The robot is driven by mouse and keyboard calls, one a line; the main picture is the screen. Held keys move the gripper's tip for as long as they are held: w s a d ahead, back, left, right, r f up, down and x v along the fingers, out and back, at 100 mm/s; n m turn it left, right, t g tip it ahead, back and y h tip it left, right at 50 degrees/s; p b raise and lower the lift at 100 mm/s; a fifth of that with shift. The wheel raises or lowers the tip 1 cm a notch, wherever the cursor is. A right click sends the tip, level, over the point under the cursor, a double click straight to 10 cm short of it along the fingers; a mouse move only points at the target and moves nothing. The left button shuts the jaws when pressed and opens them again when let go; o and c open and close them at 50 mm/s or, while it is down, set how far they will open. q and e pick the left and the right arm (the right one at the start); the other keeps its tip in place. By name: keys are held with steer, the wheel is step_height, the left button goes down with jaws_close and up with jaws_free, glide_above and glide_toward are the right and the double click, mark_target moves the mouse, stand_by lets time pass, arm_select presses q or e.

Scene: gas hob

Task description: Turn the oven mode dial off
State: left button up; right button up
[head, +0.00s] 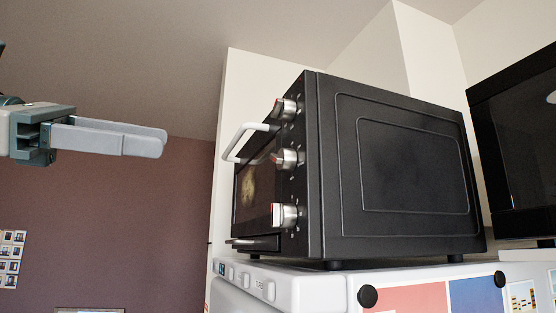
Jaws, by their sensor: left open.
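A black toaster oven (390,165) stands on a white appliance, seen mostly from its side. Its front faces left and carries three silver dials in a column: a top dial (284,108), a middle dial (285,159) and a bottom dial (286,215). Which of them is the mode dial cannot be read from here. The bottom dial shows a red mark on its left face. My left gripper (163,141) is open and empty, its grey fingers pointing right, in the air left of the oven and apart from it. My right gripper is out of view.
A white door handle (246,139) sticks out from the oven front beside the dials. The white appliance (310,288) below has small buttons along its edge. A black appliance (515,150) stands at the right. The air between my left gripper and the oven is clear.

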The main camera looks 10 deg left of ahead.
arm_select(q)
steer(key=p, duration=0.7)
glide_toward(273, 156)
steer(key=x, duration=0.8)
steer(key=shift+r, duration=0.1)
steer(key=shift+w+d, duration=0.3)
steer(key=shift+d, duration=0.05)
steer(key=shift+c, duration=0.4)
steer(key=c, duration=1)
